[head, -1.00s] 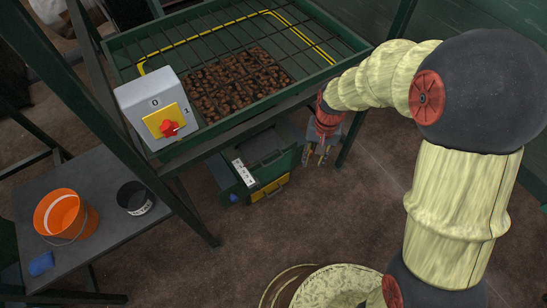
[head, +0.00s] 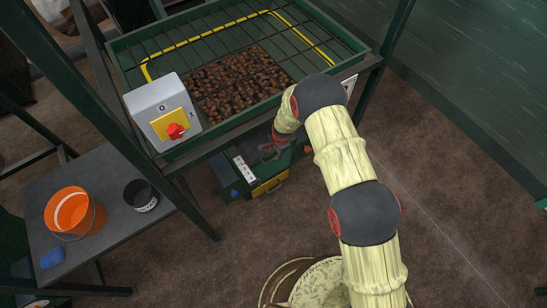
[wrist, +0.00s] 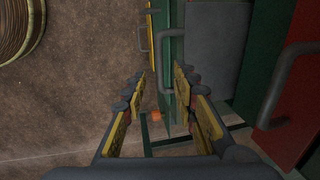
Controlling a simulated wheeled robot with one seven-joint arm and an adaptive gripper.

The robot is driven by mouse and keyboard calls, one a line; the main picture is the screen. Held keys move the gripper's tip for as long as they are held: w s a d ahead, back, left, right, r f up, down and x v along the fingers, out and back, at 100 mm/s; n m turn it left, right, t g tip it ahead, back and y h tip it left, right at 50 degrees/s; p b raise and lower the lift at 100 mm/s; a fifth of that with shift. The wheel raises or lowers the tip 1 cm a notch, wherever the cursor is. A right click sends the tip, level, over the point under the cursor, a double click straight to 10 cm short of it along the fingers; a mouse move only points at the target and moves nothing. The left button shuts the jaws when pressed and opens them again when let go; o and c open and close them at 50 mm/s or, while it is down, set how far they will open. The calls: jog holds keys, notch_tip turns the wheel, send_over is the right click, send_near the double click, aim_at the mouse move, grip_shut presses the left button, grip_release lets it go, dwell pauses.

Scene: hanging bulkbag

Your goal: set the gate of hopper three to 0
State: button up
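A green gate housing (head: 228,184) hangs under the mesh-topped hopper (head: 355,62), with a white number strip (head: 244,169) on its front. A yellow plate (head: 269,185) shows low beside it. My gripper (head: 275,147) is at the housing, partly hidden by my arm and the hopper frame. In the wrist view my gripper (wrist: 160,78) is open, with its fingers spread around the edge of a green plate (wrist: 176,75). A grey handle (wrist: 163,70) on this plate lies between or just beyond the fingertips. I cannot read which hopper or setting this is.
A red plate with a grey handle (wrist: 284,88) stands close at right in the wrist view. A grey switch box (head: 155,100) with a red knob is on the hopper frame. A table holds an orange bucket (head: 72,208), black pot (head: 140,195) and blue item (head: 52,258).

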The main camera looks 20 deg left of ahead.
aim_at(274, 159)
jog(key=f, duration=0.2)
jog(key=f+b, duration=0.1)
jog(key=f, duration=0.1)
jog(key=w+a+f, duration=0.1)
jog(key=f, duration=0.1)
jog(key=shift+f+b, duration=0.3)
jog(key=shift+f, duration=0.1)
jog(key=shift+s, duration=0.1)
jog(key=shift+c, duration=0.8)
grip_shut()
